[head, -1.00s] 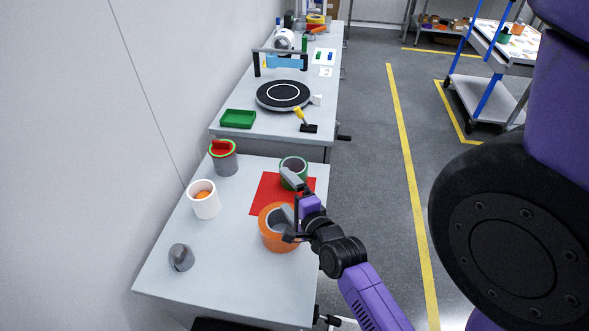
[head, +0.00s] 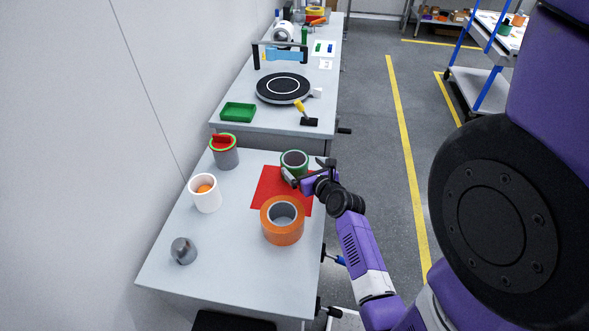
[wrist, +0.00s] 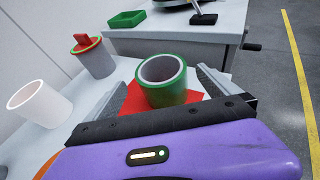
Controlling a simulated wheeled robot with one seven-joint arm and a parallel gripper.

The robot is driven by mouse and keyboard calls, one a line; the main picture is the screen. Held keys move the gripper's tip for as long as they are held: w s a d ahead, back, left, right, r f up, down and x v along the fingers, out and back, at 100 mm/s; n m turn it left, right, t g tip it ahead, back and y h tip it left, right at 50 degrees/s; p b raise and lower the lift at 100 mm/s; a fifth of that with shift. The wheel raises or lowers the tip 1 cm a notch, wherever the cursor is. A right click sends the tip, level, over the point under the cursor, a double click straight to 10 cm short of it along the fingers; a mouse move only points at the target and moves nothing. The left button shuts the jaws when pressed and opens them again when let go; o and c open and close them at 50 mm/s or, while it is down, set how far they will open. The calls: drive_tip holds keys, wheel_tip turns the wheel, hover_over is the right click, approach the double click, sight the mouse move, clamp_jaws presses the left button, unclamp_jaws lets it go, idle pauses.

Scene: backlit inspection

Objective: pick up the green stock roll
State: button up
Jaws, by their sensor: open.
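The green stock roll (head: 294,163) is a short hollow ring standing upright at the far edge of the red sheet on the near table. In the wrist view the green roll (wrist: 166,84) lies between the two open fingers of my gripper (wrist: 165,88), which show on either side of it. In the head view my gripper (head: 306,173) is right at the near side of the roll, and the arm hides part of the sheet there. The fingers hold nothing. I cannot tell whether either finger touches the roll.
A larger orange roll (head: 282,225) stands on the near side of the red sheet (head: 268,183). A green tray (head: 238,113) is on the farther table.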

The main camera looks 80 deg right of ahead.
sight(301, 171)
wheel_tip(301, 171, down, 4)
drive_tip(key=shift+r+b, duration=0.25)
drive_tip(key=shift+b, duration=0.3)
drive_tip(key=shift+w+d+r, duration=0.1)
drive_tip(key=shift+w+d, duration=0.25)
drive_tip(key=shift+d, duration=0.05)
drive_tip(key=shift+b+x, duration=0.4)
drive_tip(key=shift+x, duration=2.8)
drive_tip(key=c, duration=1.3)
drive_tip(key=shift+c, duration=0.9)
drive_tip(key=shift+r, duration=0.15)
